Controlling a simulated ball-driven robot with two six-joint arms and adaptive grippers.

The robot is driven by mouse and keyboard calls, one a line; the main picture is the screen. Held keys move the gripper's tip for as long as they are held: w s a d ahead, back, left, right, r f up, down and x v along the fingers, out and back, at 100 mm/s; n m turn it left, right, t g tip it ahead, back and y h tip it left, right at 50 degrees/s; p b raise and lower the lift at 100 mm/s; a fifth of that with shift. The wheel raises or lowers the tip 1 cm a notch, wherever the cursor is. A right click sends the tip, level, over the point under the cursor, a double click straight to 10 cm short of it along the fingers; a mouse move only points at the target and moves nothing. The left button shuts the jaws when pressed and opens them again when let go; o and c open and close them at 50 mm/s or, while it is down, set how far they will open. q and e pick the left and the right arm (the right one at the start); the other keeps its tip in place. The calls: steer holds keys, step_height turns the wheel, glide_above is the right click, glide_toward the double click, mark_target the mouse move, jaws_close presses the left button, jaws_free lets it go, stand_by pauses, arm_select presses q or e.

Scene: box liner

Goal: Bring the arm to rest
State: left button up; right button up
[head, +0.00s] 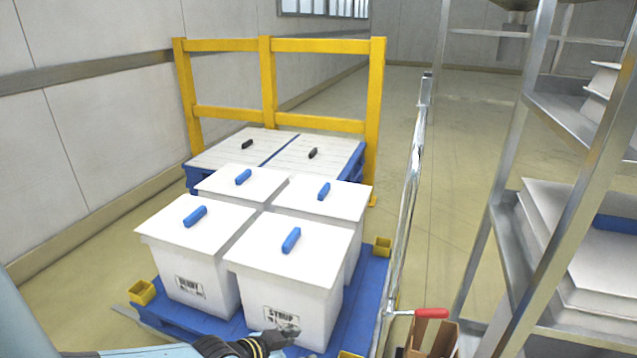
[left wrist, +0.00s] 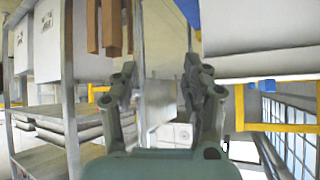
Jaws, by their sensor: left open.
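Part of my left arm shows along the bottom left of the head view. My right gripper is not in view.
Several white lidded boxes (head: 180,265) with blue handles stand on a blue pallet (head: 371,290). A yellow rail frame (head: 266,75) is behind. A metal post with a red handle (head: 431,313) and a metal shelf rack (head: 500,180) stand at right. Floor (head: 440,120) beyond is clear.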

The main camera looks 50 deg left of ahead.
arm_select(q)
steer(key=s+d+f+g, duration=0.2)
steer(key=s+f, duration=0.4)
steer(key=s, duration=0.4)
steer(key=s+d+f+g, duration=0.3)
steer(key=s+f+g, duration=0.1)
steer(key=s, duration=0.6)
steer(key=s+d+f+g, duration=0.2)
steer(key=s+f+g, duration=0.1)
steer(key=s+f, duration=0.4)
steer(key=s, duration=0.3)
steer(key=shift+d+f, duration=0.15)
steer(key=shift+f, duration=0.15)
